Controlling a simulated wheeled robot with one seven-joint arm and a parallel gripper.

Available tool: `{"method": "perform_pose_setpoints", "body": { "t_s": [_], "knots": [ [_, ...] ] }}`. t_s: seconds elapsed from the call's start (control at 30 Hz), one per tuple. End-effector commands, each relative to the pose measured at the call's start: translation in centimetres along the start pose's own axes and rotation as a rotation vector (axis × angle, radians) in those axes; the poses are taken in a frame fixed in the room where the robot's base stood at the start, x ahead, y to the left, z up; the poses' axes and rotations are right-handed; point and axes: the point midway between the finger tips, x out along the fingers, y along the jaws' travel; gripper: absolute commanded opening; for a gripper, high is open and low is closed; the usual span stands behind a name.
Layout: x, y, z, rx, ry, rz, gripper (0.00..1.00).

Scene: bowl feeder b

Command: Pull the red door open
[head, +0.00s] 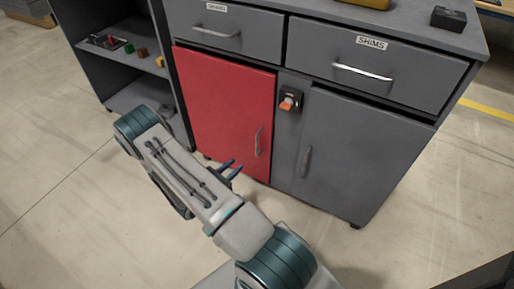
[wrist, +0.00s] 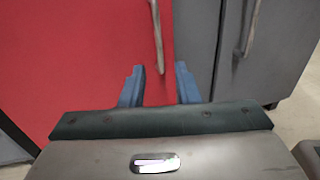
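The red door (head: 222,105) is on the left of the grey cabinet's lower half and looks shut, or nearly so. Its upright metal handle (head: 258,142) is near the door's right edge. In the wrist view the red door (wrist: 75,60) fills the left half, and the handle (wrist: 157,35) comes down from the top edge. My gripper (wrist: 159,82) is open, with its two blue fingers apart. The handle's lower end lies just beyond and between the fingertips in the picture; no contact shows. In the head view my gripper (head: 234,168) is left of and below the handle.
A grey door (head: 350,150) with its own handle (head: 306,161) is to the right. An orange switch (head: 287,104) sits between the doors. Two drawers, one labelled SHIMS (head: 372,43), are above. An open shelf (head: 140,62) with small parts stands left. Floor in front is clear.

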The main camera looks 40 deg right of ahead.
Motion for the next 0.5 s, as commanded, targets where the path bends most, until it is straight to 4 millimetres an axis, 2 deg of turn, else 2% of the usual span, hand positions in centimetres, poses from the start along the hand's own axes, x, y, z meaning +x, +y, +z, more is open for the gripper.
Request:
{"method": "perform_pose_setpoints", "body": {
  "t_s": [0.17, 0.27, 0.5],
  "knots": [
    [0.9, 0.1, -0.6, -0.01, -0.006, 0.018, 0.29],
    [2.5, 0.1, -0.7, -0.009, -0.006, 0.015, 0.29],
    [7.6, 0.1, -0.7, -0.007, -0.006, 0.012, 0.29]
  ]
}}
